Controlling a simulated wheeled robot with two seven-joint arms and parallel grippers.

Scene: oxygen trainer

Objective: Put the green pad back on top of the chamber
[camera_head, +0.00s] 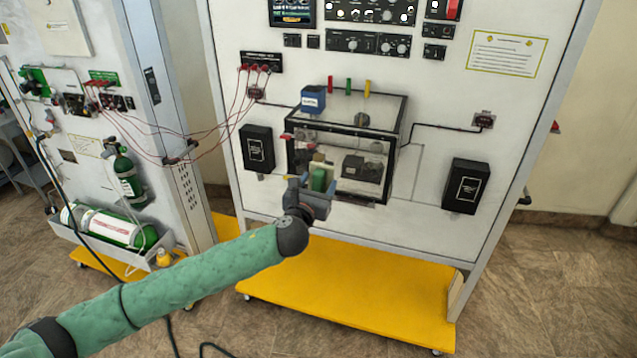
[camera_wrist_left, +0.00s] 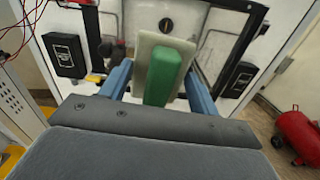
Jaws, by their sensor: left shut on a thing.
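The green pad (camera_wrist_left: 163,76), a green block on a pale beige plate (camera_wrist_left: 150,45), sits between the fingers of my left gripper (camera_wrist_left: 160,85). In the head view the green pad (camera_head: 318,179) shows at the tip of my left gripper (camera_head: 318,187), which is shut on it. The chamber (camera_head: 347,150) is a clear box with a black frame, fixed to the white panel. The held pad is in front of the chamber's lower front left part, below its top. Whether the pad touches the chamber front cannot be told. My right gripper is not in view.
A blue block (camera_head: 313,99) stands at the chamber's top left, with coloured tabs (camera_head: 348,86) behind the top. Black boxes (camera_head: 257,149) and (camera_head: 465,186) flank the chamber. Red wires (camera_head: 235,100) run left. A yellow base (camera_head: 350,290) lies below. A red tank (camera_wrist_left: 296,133) is at right.

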